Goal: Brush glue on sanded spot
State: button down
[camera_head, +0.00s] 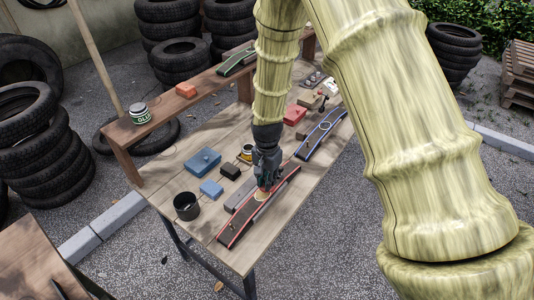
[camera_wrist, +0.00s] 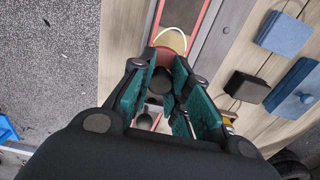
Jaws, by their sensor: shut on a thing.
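A dark strip with red edges (camera_head: 240,220) lies on the wooden table, and it also shows at the top of the wrist view (camera_wrist: 182,14). A pale, cream-rimmed round patch (camera_wrist: 172,40) is on it, partly hidden. My gripper (camera_head: 264,187) points down over the strip. In the wrist view its teal pads (camera_wrist: 160,95) close on a dark, round-topped tool (camera_wrist: 160,80) with a reddish lower part. I cannot tell whether this is a brush or whether it touches the patch. A tin labelled GLUE (camera_head: 140,112) stands on the raised shelf at left.
A black cup (camera_head: 187,206), blue boxes (camera_head: 203,160), a small black box (camera_head: 230,171) and a yellow-banded tin (camera_head: 246,153) stand left of the gripper. A blue-edged strip (camera_head: 321,135) lies behind it. A red box (camera_head: 295,115) is farther back. Tyres surround the table.

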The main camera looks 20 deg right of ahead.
jog(key=shift+w+d, duration=0.3)
jog(key=shift+w, duration=0.1)
jog(key=shift+w+d, duration=0.4)
jog(key=shift+d, duration=0.25)
jog(key=shift+d+r+p, duration=0.25)
jog(key=shift+r+p, duration=0.05)
jog(key=shift+p, duration=0.25)
jog(key=r, duration=0.1)
jog(key=r+p, duration=0.2)
jog(key=r, duration=0.1)
jog(key=shift+a, duration=0.35)
jog(key=shift+w+r+p, duration=0.15)
jog(key=shift+r+p, duration=0.5)
jog(key=shift+r, duration=0.05)
jog(key=shift+r+p, duration=0.6)
jog(key=shift+r, duration=0.3)
jog(key=shift+r+p, duration=0.25)
jog(key=shift+p, duration=0.6)
jog(key=p, duration=0.3)
jog(key=shift+w+a, duration=0.15)
jog(key=shift+w, duration=0.1)
